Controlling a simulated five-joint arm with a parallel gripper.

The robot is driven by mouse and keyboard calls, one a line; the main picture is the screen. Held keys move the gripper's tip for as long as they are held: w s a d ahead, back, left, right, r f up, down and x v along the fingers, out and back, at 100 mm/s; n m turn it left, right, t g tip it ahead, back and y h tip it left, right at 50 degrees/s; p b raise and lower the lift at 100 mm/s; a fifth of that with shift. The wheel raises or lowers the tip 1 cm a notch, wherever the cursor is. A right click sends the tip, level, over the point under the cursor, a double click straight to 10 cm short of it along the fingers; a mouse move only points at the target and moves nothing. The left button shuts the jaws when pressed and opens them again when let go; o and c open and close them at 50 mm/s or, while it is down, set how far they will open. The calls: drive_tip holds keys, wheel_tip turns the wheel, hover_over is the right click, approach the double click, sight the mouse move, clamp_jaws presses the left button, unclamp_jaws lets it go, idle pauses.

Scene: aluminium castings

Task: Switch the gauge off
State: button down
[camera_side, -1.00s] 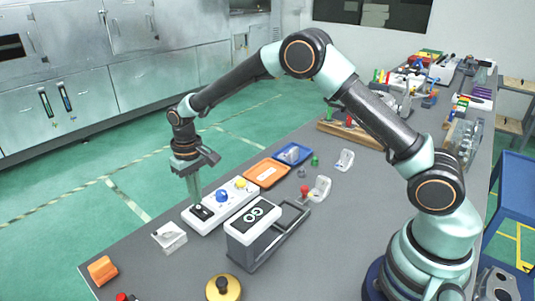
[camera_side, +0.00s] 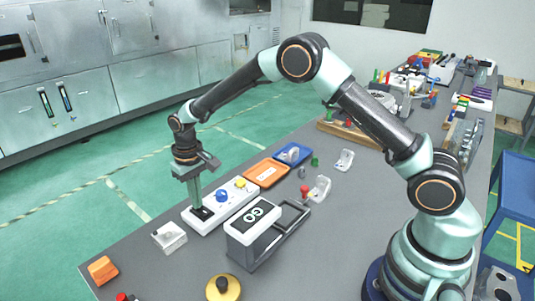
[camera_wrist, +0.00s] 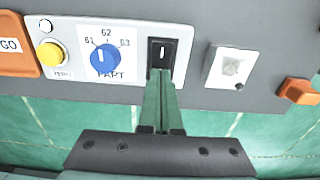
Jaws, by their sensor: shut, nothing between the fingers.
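The gauge is a white control box (camera_side: 228,208) near the table's left edge, also in the wrist view (camera_wrist: 140,42). It carries a black rocker switch (camera_wrist: 161,50), a blue knob (camera_wrist: 105,59) marked 61, 62, 63 and PART, and a yellow button (camera_wrist: 49,53) marked ZERO. The rocker shows a white line on its far part. My gripper (camera_wrist: 161,73) is shut and empty, pointing down. Its fingertips are at the near end of the rocker and hide that end. In the side view my gripper (camera_side: 203,210) appears to touch the switch.
A small white block (camera_side: 170,238) and an orange part (camera_side: 102,269) lie toward the near table end. An orange tray (camera_side: 266,173) and blue tray (camera_side: 293,154) lie beyond the box.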

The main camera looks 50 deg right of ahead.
drive_tip(key=shift+r, duration=3.4)
drive_tip(key=s+d+r+t, duration=0.1)
drive_tip(key=s+d+r, duration=0.2)
drive_tip(key=s+r, duration=0.3)
drive_tip(key=s+d+r+t, duration=0.2)
drive_tip(key=s+d+r, duration=0.1)
drive_tip(key=r, duration=0.4)
drive_tip(key=s+d+r+t, duration=0.1)
drive_tip(key=s+d, duration=0.3)
drive_tip(key=s, duration=0.9)
drive_tip(key=shift+d+t, duration=0.25)
drive_tip(key=shift+t, duration=0.55)
